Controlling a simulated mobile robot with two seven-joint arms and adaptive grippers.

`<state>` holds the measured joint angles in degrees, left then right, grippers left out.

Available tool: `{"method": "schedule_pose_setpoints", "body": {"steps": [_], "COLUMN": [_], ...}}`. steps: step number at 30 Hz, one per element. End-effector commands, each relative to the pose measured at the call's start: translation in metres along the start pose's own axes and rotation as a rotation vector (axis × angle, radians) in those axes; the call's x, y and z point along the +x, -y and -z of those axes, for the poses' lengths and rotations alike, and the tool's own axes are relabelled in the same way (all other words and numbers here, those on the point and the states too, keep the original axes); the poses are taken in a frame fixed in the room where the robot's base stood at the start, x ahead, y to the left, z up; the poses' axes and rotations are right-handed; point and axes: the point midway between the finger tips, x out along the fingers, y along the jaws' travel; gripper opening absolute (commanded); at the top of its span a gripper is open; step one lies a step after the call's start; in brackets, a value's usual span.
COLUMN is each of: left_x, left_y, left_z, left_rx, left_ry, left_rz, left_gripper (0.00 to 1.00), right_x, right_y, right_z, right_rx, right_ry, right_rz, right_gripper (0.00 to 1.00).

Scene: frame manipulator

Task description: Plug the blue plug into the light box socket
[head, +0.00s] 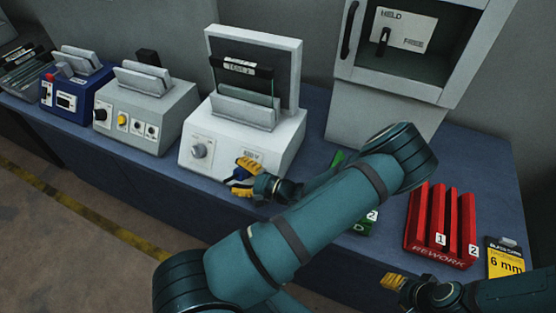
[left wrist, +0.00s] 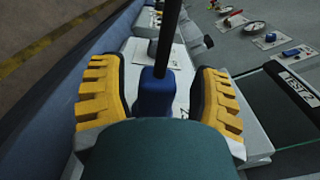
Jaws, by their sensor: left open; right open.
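The blue plug (left wrist: 154,92) is between the yellow fingers of my left gripper (left wrist: 160,100) in the left wrist view, with a dark cable running up from it. The fingers are open, with gaps beside the plug. In the head view my left gripper (head: 243,176) is low at the front of a white box (head: 190,165), and a bit of the blue plug (head: 238,174) shows between its fingers. The box has a knob and holds a TEST 2 plate; I cannot make out its socket. My right gripper (head: 394,282) is open and empty, low in front of the red rack.
A grey box (head: 148,135) and a blue box (head: 68,105) stand to the left. The red REWORK rack (head: 425,250) and a yellow 6 mm card (head: 505,262) are at the right. A green rack (head: 362,226) is partly hidden behind my left arm. A white cabinet (head: 345,85) stands behind.

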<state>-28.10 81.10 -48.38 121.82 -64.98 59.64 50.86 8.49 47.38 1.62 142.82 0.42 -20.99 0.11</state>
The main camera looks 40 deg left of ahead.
Motion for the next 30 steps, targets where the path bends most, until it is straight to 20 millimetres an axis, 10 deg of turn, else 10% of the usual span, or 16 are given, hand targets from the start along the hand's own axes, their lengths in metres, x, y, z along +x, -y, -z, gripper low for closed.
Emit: {"method": "schedule_pose_setpoints", "body": {"steps": [9,30], "left_x": [0.000,-0.064], "left_y": [0.003,-0.059], "left_z": [-0.061,-0.009], "left_rx": [0.006,-0.085], "left_ry": [0.002,0.000], "left_rz": [0.002,-0.581], "left_gripper": [0.63,0.63], "right_x": [-0.036,0.017], "right_y": [0.014,-0.007], "right_z": [0.005,-0.003], "right_rx": [0.000,0.000], "right_ry": [0.001,0.001], "right_rz": [0.000,0.000], "right_gripper": [0.47,0.47]}}
